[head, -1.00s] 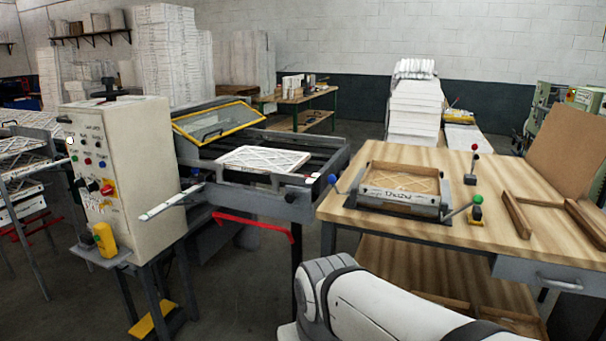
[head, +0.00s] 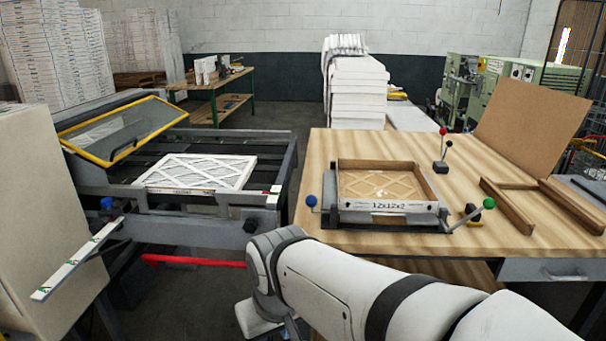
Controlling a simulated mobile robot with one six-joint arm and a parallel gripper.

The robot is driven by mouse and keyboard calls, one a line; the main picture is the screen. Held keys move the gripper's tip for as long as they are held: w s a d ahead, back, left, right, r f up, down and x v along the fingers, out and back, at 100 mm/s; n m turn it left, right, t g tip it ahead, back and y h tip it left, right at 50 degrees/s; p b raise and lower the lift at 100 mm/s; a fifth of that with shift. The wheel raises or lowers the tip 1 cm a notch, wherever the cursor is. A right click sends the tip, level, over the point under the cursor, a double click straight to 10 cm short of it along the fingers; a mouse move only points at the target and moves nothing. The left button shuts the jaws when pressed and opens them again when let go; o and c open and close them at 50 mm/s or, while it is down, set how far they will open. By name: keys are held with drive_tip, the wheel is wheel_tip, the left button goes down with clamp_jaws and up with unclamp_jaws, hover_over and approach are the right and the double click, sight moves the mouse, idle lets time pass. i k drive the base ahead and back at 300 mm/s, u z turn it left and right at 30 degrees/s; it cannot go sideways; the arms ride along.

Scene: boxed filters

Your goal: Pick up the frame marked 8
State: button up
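No mark 8 is readable on any frame. A white filter frame with a diamond lattice (head: 197,173) lies flat on the dark bed of the machine at left; the lettering on its front edge is too small to read. A second frame (head: 388,206), with brown lattice and a front edge reading about "12x12x2", sits in a metal jig on the wooden table. My white arm reaches in from the lower right, and its wrist end is low in front of the gap between machine and table. My gripper's fingers are below the picture edge.
The machine has a raised yellow-rimmed cover (head: 122,130) and a red bar (head: 193,261) in front. The wooden table (head: 470,240) carries lever knobs, loose wooden strips (head: 507,206) and a leaning brown board (head: 531,123). A grey cabinet (head: 45,220) stands at near left.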

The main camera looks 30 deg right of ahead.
sight(429, 203)
drive_tip(key=z, duration=0.5)
drive_tip(key=i, duration=0.65)
drive_tip(key=z, duration=0.7)
drive_tip(key=i, duration=0.5)
drive_tip(key=u, duration=0.1)
